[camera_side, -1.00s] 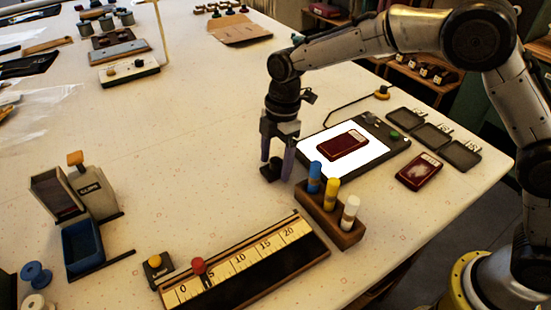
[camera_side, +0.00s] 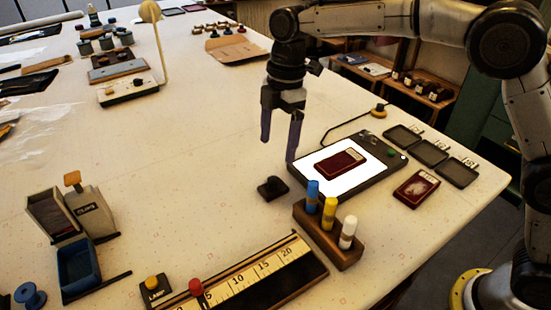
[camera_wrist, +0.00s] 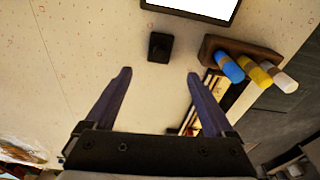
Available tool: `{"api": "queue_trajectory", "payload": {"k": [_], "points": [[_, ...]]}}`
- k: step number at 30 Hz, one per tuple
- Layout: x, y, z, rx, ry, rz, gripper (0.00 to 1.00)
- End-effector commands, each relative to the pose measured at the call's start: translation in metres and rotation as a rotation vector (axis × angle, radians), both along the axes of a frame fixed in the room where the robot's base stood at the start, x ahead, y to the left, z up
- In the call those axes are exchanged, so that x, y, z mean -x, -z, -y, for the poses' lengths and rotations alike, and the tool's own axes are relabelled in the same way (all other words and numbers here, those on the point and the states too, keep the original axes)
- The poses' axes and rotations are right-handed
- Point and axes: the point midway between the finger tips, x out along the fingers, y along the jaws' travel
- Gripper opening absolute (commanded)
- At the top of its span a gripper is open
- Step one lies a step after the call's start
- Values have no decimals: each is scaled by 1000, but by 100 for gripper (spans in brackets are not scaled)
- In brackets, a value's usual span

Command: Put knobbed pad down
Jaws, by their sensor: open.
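The knobbed pad (camera_side: 272,188) is a small black block with a raised knob. It rests on the bare table, left of the wooden marker rack and in front of the light panel. It also shows in the wrist view (camera_wrist: 160,47), apart from the fingers. My gripper (camera_side: 280,150) is open and empty, raised above the pad. In the wrist view the two fingers (camera_wrist: 158,75) are spread wide with nothing between them.
A lit panel (camera_side: 390,176) bears a dark red card case (camera_side: 340,162). The marker rack (camera_side: 329,236) with blue, yellow and white markers stands close right of the pad. A ruler board (camera_side: 270,273) lies in front. The table left of the pad is clear.

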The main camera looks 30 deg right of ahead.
Motion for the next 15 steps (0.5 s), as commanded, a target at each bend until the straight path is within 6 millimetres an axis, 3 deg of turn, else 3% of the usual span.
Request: {"api": "queue_trajectory", "payload": {"k": [4, 15], "points": [[0, -14, 2, 0, 1, -1, 88], [3, -23, 7, -1, 27, 6, 88]]}}
